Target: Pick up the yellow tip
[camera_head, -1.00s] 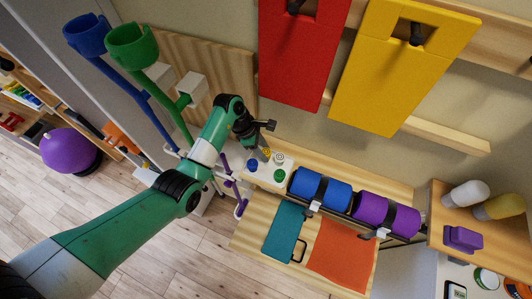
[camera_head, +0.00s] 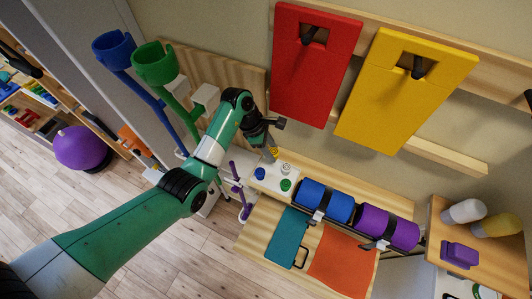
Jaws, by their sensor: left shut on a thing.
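The yellow tip (camera_head: 271,154) shows as a small yellow piece between the fingers of my left gripper (camera_head: 270,149), just above the white tray (camera_head: 272,183) on the wooden bench. My left gripper is shut on it, and its fingers partly hide it. In the tray are a blue tip (camera_head: 259,173), a green tip (camera_head: 285,185) and a white tip (camera_head: 285,169). My right gripper is not in view.
Blue (camera_head: 325,200) and purple (camera_head: 387,227) rolls lie right of the tray. A teal mat (camera_head: 287,236) and an orange mat (camera_head: 342,262) lie in front. Green (camera_head: 155,64) and blue (camera_head: 113,52) crutches stand left; red (camera_head: 314,65) and yellow (camera_head: 407,95) boards hang behind.

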